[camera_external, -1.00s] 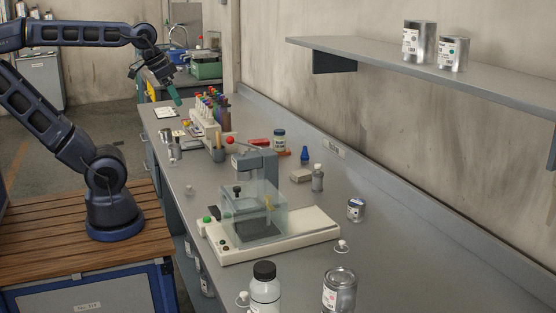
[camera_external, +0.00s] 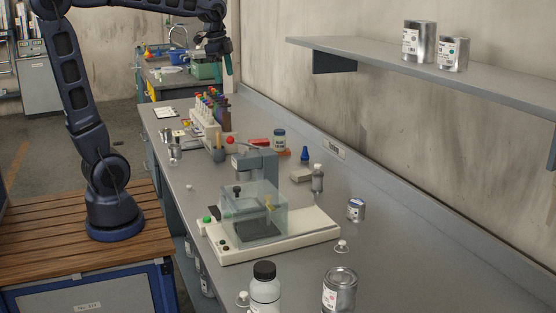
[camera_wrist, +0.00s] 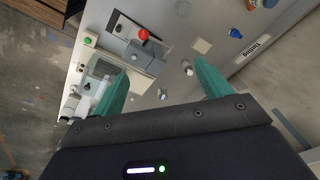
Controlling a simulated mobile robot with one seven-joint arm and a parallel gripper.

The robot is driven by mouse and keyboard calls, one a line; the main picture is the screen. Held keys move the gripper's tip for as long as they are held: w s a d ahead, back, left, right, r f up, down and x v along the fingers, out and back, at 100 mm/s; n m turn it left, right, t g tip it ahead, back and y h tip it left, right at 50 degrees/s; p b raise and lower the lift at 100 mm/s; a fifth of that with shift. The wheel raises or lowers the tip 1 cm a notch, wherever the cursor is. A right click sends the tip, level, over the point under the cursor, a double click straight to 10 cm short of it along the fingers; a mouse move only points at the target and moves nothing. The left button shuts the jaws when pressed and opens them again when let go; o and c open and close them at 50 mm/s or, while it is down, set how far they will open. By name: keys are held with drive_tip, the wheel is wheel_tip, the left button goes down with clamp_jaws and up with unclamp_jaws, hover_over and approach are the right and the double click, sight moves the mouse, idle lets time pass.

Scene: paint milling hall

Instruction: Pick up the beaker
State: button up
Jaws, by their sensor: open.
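I cannot pick out the beaker with certainty. A small shiny cup-like vessel (camera_external: 175,152) stands near the bench's left edge in the external view; it is too small to tell whether it is the beaker. My gripper (camera_external: 226,68) is raised above the far part of the bench, over the coloured bottles. In the wrist view my gripper (camera_wrist: 162,68) looks down with its two green fingers apart and nothing between them but small objects on the bench below.
A bench machine with a clear guard (camera_external: 265,210) and red knob (camera_external: 230,140) fills the middle of the bench. A rack of coloured bottles (camera_external: 208,112) stands behind. A black-capped bottle (camera_external: 265,288) and tin (camera_external: 340,290) are in front. A wall shelf (camera_external: 450,75) overhangs the right.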

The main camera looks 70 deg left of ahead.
drive_tip(key=w+a+f+m+g+h, duration=0.1)
drive_tip(key=w+a+f+m, duration=0.35)
drive_tip(key=w+a, duration=0.55)
drive_tip(key=shift+m, duration=0.35)
drive_tip(key=f, duration=1)
drive_tip(key=w+d+f, duration=0.1)
drive_tip(key=f, duration=2)
drive_tip(key=shift+w+d+f, duration=0.15)
drive_tip(key=shift+w+f, duration=0.1)
drive_tip(key=shift+f, duration=0.15)
drive_tip(key=shift+w+d+f, duration=0.1)
drive_tip(key=shift+d+f, duration=0.1)
drive_tip(key=shift+f, duration=1.35)
drive_tip(key=shift+d+f, duration=0.15)
drive_tip(key=shift+f, duration=1.35)
drive_tip(key=c, duration=1.1)
